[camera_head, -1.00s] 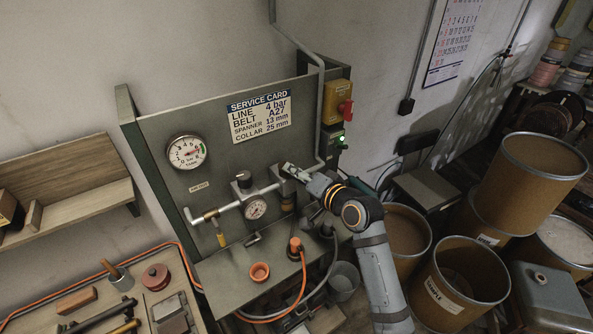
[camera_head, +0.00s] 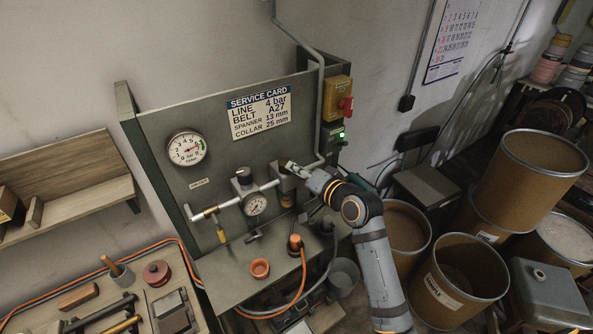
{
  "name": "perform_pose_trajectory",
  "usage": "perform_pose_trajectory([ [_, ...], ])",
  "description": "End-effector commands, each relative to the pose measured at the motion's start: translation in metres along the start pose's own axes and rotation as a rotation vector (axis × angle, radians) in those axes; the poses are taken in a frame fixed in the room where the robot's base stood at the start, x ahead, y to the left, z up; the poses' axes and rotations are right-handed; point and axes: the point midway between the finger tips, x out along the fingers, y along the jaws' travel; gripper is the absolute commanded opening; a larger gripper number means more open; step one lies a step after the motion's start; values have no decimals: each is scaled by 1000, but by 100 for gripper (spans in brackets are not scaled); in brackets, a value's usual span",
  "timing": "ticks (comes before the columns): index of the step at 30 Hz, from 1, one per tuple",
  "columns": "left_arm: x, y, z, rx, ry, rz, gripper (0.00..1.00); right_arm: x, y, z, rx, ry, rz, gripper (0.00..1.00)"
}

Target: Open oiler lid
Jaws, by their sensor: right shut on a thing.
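The oiler (camera_head: 287,199) is the dark body with an amber lower part at the right end of the white pipe on the grey-green panel. My right gripper (camera_head: 288,169) comes in from the right and is shut at the oiler's top, on what appears to be its lid. The lid is mostly hidden by the gripper, and I cannot tell whether it is lifted. My left gripper is not in view.
A small gauge (camera_head: 255,205) and a dark knob (camera_head: 243,174) sit on the pipe left of the oiler. An orange cup (camera_head: 260,268) and an orange hose fitting (camera_head: 295,241) are on the ledge below. Large drums (camera_head: 457,280) stand at the right.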

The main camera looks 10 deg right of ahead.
Motion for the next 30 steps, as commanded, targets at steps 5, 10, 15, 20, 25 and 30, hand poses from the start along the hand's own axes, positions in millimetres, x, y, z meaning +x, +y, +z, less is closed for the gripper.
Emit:
perform_pose_trajectory([
  [5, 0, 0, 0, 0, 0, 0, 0, 0, -4, -3, 2, -27, 39, 0],
  [10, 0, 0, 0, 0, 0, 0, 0, 0, -12, -8, 8, -82, 122, 0],
  [15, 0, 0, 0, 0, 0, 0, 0, 2, -22, -14, 16, -153, 229, 0],
  [20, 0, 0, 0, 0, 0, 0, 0, 4, -28, -19, 23, -220, 326, 0],
  [25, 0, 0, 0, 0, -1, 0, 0, 6, -34, -23, 29, -276, 412, 0],
  [30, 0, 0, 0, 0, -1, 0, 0, 8, -38, -26, 32, -315, 470, 0],
])
